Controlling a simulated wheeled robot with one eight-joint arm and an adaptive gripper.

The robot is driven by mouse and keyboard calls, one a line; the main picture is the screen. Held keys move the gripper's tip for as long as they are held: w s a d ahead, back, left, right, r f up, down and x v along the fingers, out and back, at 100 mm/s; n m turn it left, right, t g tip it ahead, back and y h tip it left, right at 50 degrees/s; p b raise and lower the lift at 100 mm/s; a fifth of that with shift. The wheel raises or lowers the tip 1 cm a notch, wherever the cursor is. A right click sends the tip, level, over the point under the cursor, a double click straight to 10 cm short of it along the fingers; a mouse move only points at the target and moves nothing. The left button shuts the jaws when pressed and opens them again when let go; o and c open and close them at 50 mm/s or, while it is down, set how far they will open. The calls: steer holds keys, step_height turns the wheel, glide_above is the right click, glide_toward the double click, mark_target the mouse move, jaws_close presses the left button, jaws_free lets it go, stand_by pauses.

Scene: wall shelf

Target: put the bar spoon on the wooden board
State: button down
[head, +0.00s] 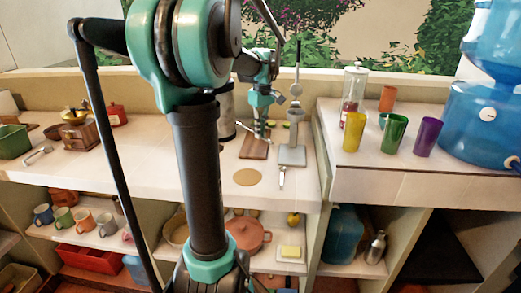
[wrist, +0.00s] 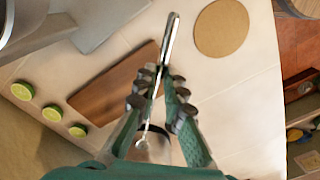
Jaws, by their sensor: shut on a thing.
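The wooden board (head: 253,150) lies flat on the white counter in the head view. In the wrist view the board (wrist: 112,86) is left of my gripper's fingers, which partly cover its right end. My gripper (wrist: 160,78) is shut on the bar spoon (wrist: 171,37), a thin silver rod that runs lengthwise between the fingers. In the head view my gripper (head: 261,128) is at the board's far part. The spoon is hard to make out there. I cannot tell its height above the counter.
A grey metal press (head: 292,150) stands close right of the board. A round cork mat (head: 247,177) lies in front. Lime halves (wrist: 52,112) lie beyond the board. A canister (head: 227,115) stands left. Coloured cups (head: 394,133) stand on the raised counter at right.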

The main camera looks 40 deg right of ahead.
mark_target(260, 157)
steer(key=shift+f, duration=4.1)
steer(key=c, duration=1.6)
jaws_free()
step_height(260, 157, up, 12)
steer(key=shift+s+d+r, duration=0.1)
steer(key=shift+s, duration=0.05)
steer(key=shift+s, duration=0.1)
